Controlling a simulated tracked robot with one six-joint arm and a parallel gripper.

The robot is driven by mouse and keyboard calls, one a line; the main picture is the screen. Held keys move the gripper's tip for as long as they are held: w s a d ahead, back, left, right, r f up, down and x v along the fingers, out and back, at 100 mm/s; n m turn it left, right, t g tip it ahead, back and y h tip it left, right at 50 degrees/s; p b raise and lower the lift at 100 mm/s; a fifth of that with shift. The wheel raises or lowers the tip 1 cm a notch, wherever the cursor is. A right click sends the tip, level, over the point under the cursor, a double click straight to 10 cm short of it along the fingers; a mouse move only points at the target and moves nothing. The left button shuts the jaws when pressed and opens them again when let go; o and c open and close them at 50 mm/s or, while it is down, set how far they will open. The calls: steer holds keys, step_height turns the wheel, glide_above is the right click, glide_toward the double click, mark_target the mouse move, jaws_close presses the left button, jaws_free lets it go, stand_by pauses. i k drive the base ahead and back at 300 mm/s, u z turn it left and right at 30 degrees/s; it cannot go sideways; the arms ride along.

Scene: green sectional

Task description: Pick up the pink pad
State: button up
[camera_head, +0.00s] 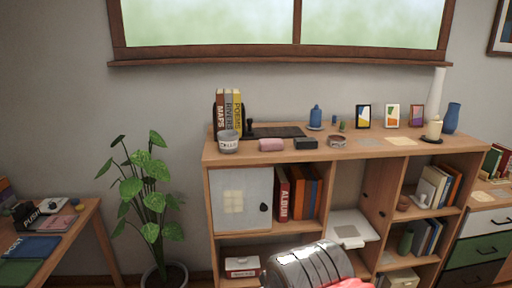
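A small pink block (270,144) lies on top of the wooden shelf unit, between a grey-white cup (228,141) and a dark box (305,143). A flat pinkish item (59,223) also lies on the desk at the left. I cannot tell for sure which of the two is the pink pad. A grey ribbed part with red beside it rises at the bottom centre, in front of the shelf unit, and looks like my arm. No gripper fingers show.
The wooden shelf unit (240,157) has books, a white cabinet door and trays below. Upright books (228,112) and a black tray (275,132) stand behind the pink block. A potted plant (148,195) stands between desk (81,222) and shelf. Frames and vases stand at the right.

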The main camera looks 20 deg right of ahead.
mark_target(268, 144)
steer(key=z, duration=0.05)
steer(key=i, duration=0.9)
steer(key=u, duration=0.05)
